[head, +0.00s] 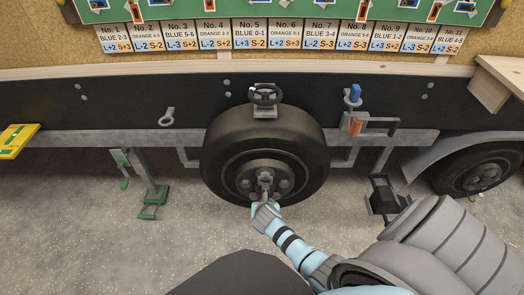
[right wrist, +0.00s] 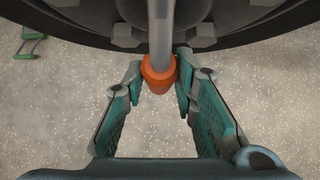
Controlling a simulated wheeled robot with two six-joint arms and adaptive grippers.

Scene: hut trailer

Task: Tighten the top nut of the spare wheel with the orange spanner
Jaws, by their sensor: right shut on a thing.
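The spare wheel (head: 225,155) hangs upright on the trailer's side, with several nuts around its hub (head: 246,184). My right gripper (head: 264,205) is in front of the lower hub. In the right wrist view, its fingers (right wrist: 158,82) are shut on the orange spanner's grip (right wrist: 157,77). The spanner's grey shaft (right wrist: 160,30) runs from the grip towards the wheel. In the head view the shaft (head: 265,190) points up to the top nut (head: 265,175). The spanner head overlaps that nut, and I cannot tell whether it is seated on it. My left gripper is not in view.
A bracket with a dark round handle (head: 265,95) sits above the wheel. A rack with a blue item (head: 355,92) and an orange item (head: 356,127) is to the right. A green-footed leg (head: 153,195) stands at left, a black pedal-like part (head: 384,199) at right.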

